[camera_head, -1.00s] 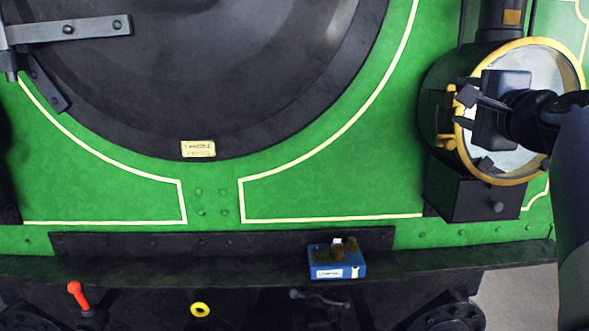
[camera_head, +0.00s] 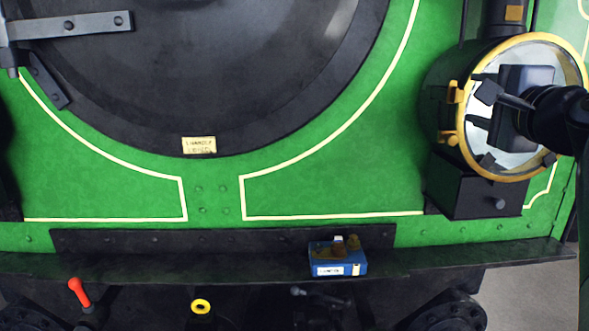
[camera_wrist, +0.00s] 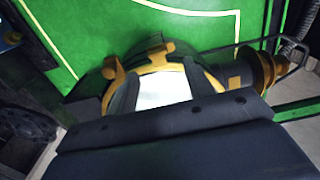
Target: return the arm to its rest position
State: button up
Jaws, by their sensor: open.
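My gripper (camera_head: 480,101) is at the right of the head view, in front of a large round headlamp (camera_head: 441,95) with a brass rim. Its dark fingers are apart and point left, with nothing between them. It overlaps the lamp's pale glass in the picture; I cannot tell how much gap there is. My arm runs from the gripper to the right edge of the picture. The headlamp also shows in the wrist view (camera_wrist: 161,88), partly hidden behind a broad dark slab.
A blue box (camera_head: 340,265) with brown items on top sits on the dark ledge (camera_head: 450,251) under the green front. A red-handled lever (camera_head: 79,291) and a yellow ring (camera_head: 201,306) are lower left. A black box (camera_head: 472,190) is below the lamp.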

aim_at(459, 92)
jog(key=s, duration=0.6)
jog(key=w, duration=0.3)
jog(key=w+p, duration=0.1)
jog(key=w, duration=0.6)
jog(key=shift+w+a, duration=0.2)
jog(key=shift+a, duration=0.05)
jog(key=shift+w+r+m+p, duration=0.15)
jog(key=shift+w+m+p, duration=0.15)
jog(key=shift+p, duration=0.35)
jog(key=shift+s+d+m+p, duration=0.1)
jog(key=shift+s+m+p, duration=0.05)
jog(key=shift+m+p, duration=1.65)
jog(key=shift+m, duration=0.2)
jog(key=m+p, duration=0.5)
jog(key=shift+d, duration=0.1)
jog(key=m+p, duration=0.6)
jog(key=shift+f+m+p, duration=0.3)
jog(key=shift+m+p, duration=0.7)
jog(key=shift+m, duration=0.1)
jog(key=shift+f, duration=0.1)
